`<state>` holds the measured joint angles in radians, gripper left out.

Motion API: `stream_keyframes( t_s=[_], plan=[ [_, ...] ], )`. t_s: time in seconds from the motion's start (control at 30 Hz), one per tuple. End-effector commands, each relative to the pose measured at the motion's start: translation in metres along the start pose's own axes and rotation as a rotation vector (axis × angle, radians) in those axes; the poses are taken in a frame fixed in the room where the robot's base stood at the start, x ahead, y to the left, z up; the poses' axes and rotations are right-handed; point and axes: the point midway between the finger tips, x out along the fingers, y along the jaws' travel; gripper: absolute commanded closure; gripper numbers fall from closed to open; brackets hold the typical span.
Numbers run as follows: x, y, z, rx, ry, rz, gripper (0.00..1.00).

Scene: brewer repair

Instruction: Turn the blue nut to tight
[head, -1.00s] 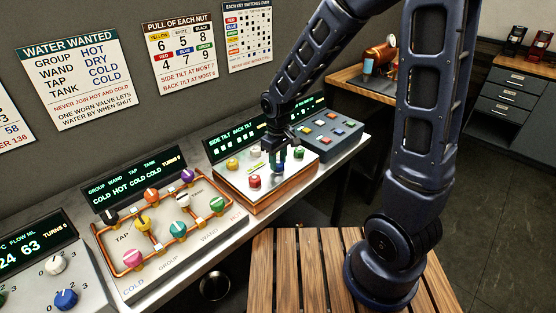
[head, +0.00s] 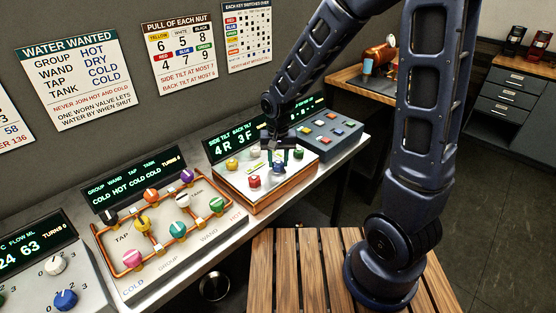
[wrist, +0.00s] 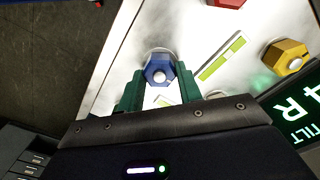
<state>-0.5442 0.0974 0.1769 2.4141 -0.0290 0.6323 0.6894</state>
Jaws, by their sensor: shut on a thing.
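The blue nut (wrist: 158,70) is a hexagon with a pale round centre, on a white metal plate (wrist: 108,85) in the wrist view. In the head view the blue nut (head: 278,168) is small and partly covered by my gripper (head: 279,152). My gripper's green fingers (wrist: 158,77) stand on either side of the nut and are shut on it. The display behind the plate (head: 236,145) reads 4R 3F under SIDE TILT and BACK TILT. I see no mark that tells how tight the nut is.
On the same plate are a yellow nut (head: 232,164), a red nut (head: 254,181) and a spirit-level vial (wrist: 222,57). A grey box with coloured keys (head: 328,132) stands to the right. A panel of pipes and coloured valves (head: 160,228) is to the left.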

Motion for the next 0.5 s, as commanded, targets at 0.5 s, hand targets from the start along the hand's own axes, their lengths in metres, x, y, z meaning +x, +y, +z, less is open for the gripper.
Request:
stream_keyframes(
  t_s=[0.5],
  plan=[
    [-0.0007,-0.0002,-0.0008,0.071,0.002,-0.002,0.88]
  ],
)
